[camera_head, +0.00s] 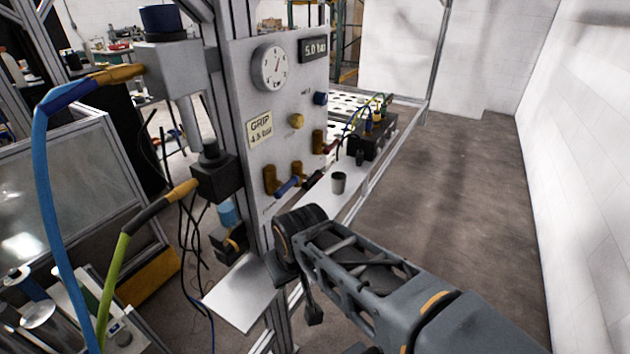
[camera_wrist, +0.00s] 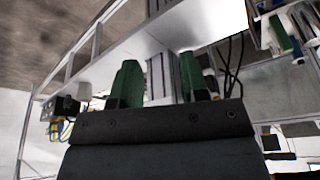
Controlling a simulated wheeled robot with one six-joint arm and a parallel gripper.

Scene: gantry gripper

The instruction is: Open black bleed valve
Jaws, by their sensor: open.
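My gripper (camera_wrist: 158,82) shows in the wrist view as two green fingers with a gap between them, open with nothing held. In the head view my arm's end is in front of the panel, below and beside the lower valves; the fingers are hidden there. The grey panel (camera_head: 287,100) carries brass fittings low down. A black lever (camera_head: 313,180), which looks like the black bleed valve, is right of a blue lever (camera_head: 288,187). My gripper is apart from it. I cannot make out the valve in the wrist view.
A grey cup (camera_head: 338,183) stands on the white ledge. Blue and green hoses hang at left. Open floor (camera_head: 460,180) lies at right.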

